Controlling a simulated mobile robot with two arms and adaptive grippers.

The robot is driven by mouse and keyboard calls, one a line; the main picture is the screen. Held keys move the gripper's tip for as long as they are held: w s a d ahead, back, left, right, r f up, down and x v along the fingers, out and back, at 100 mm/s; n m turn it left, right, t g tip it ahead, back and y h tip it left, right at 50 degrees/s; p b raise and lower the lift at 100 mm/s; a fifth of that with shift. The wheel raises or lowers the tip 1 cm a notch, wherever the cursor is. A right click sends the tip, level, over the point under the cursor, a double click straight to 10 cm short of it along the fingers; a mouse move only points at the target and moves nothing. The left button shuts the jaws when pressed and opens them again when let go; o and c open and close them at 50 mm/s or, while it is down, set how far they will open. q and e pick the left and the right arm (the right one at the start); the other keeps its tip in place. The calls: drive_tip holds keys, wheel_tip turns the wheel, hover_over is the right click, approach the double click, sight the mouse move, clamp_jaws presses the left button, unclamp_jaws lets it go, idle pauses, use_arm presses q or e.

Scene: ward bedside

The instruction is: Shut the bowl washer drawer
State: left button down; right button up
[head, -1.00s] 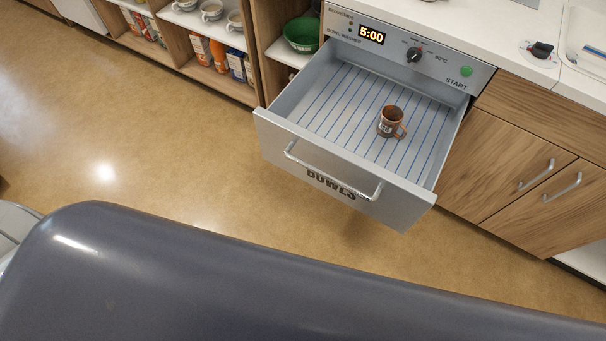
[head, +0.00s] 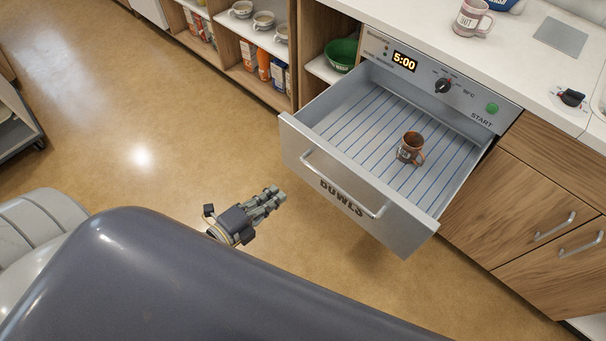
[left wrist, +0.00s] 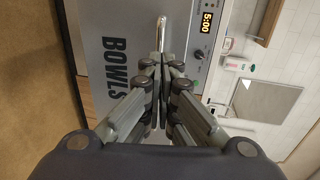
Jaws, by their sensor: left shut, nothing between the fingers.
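The bowl washer drawer (head: 370,190) is pulled out, its grey front marked BOWLS with a bar handle. The washer's panel (head: 440,80) above shows 5:00. My left gripper (head: 275,195) is shut and empty, in front of the drawer front and apart from it in the head view. In the left wrist view the shut fingers (left wrist: 158,68) point toward the drawer front (left wrist: 118,60) and its handle (left wrist: 157,32). My right gripper is not in view.
Open shelves (head: 250,80) with cups, cartons and a green bowl (head: 341,54) stand left of the washer. Wooden cupboards (head: 530,220) are to its right. The floor before the drawer is clear.

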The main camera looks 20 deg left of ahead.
sight(310, 169)
use_arm(q)
drive_tip(key=x, duration=1.1)
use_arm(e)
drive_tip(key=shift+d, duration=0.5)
